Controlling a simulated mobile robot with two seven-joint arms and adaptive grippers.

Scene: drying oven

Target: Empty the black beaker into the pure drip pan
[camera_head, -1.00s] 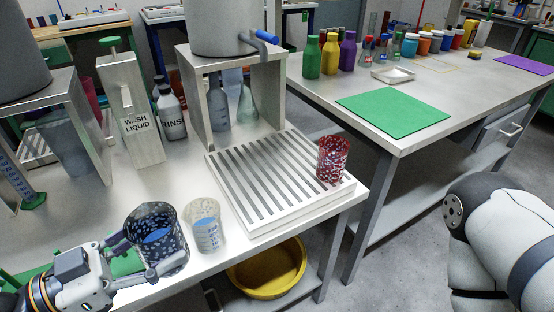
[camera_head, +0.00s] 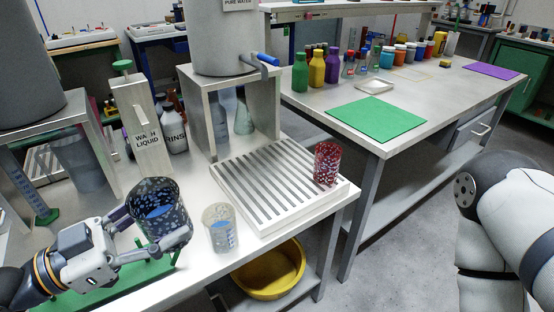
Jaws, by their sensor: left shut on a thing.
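The black beaker (camera_head: 163,212), dark with pale speckles, holds something blue inside. My left gripper (camera_head: 160,232) is shut around it at the lower left of the head view, and the beaker is nearly upright above the table's front part. The pure drip pan (camera_head: 262,172), a white tray with a slatted grey top, lies to the right, below the tank marked PURE WATER (camera_head: 222,40). A red speckled beaker (camera_head: 327,163) stands on its right end. The black beaker is apart from the pan. My right gripper is out of view; only my right arm shows.
A clear beaker (camera_head: 220,229) with blue marks stands between the black beaker and the pan. A wash liquid dispenser (camera_head: 139,125) and bottles stand behind. A yellow basin (camera_head: 268,268) sits on the lower shelf. A green mat (camera_head: 377,120) lies on the other table.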

